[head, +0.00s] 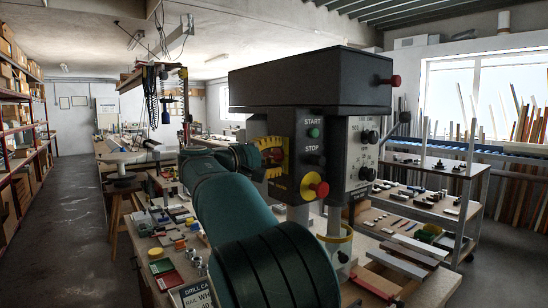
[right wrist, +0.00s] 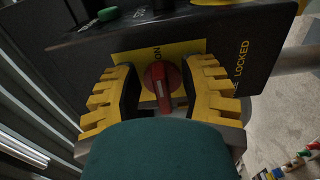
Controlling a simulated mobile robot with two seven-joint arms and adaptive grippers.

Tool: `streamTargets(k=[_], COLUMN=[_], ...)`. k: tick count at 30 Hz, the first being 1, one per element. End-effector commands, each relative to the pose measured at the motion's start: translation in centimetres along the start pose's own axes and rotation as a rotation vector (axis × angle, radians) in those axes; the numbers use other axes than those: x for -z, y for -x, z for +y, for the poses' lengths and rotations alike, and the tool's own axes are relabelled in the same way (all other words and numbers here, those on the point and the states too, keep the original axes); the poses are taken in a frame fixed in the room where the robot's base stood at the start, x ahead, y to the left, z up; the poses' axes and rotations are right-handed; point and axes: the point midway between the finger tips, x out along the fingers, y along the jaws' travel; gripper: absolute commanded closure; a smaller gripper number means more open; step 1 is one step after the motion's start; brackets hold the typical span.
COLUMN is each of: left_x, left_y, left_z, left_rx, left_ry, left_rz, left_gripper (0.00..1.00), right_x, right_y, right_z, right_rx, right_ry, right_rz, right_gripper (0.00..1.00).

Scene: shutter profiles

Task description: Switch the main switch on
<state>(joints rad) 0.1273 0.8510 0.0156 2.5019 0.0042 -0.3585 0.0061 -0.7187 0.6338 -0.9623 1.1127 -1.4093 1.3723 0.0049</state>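The main switch is a red rotary knob (right wrist: 162,85) on a yellow plate (right wrist: 190,50) marked ON, with LOCKED printed to the right in the right wrist view. In the head view my right gripper (head: 269,157) is at the left of the drill's control panel (head: 310,150), largely covering the switch. My left gripper is not in view.
A green START button (head: 314,133), a black STOP button and a red emergency stop (head: 315,187) sit close to the right of the gripper. The drill's dark head (head: 310,80) overhangs the panel. The bench below holds many small parts.

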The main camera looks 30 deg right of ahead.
Motion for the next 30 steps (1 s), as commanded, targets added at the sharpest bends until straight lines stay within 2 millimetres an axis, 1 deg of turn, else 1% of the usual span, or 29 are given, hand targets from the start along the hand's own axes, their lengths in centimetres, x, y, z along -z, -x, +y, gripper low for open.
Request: streamTargets(k=[7,11,14,18,24,27,30], left_x=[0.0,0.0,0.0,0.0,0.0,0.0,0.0], left_y=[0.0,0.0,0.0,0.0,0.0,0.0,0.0], left_z=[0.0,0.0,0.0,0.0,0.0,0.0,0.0], left_rx=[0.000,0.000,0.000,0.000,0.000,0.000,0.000], left_ry=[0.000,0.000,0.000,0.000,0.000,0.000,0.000], left_rz=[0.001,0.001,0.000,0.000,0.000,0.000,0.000], left_gripper=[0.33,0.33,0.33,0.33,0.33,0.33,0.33], right_x=[0.1,0.1,0.1,0.1,0.1,0.0,0.0], right_y=[0.2,1.3,2.9,5.9,9.6,10.8,11.6], right_z=[-0.1,-0.1,-0.1,-0.1,0.0,0.0,0.0], right_rx=[0.001,0.001,0.001,0.000,-0.001,0.000,0.001], right_ry=[0.001,0.001,0.001,0.001,0.001,0.000,0.001], right_rz=[0.001,0.003,0.005,0.005,0.003,0.001,0.001], right_gripper=[0.59,0.59,0.59,0.59,0.59,0.59,0.59])
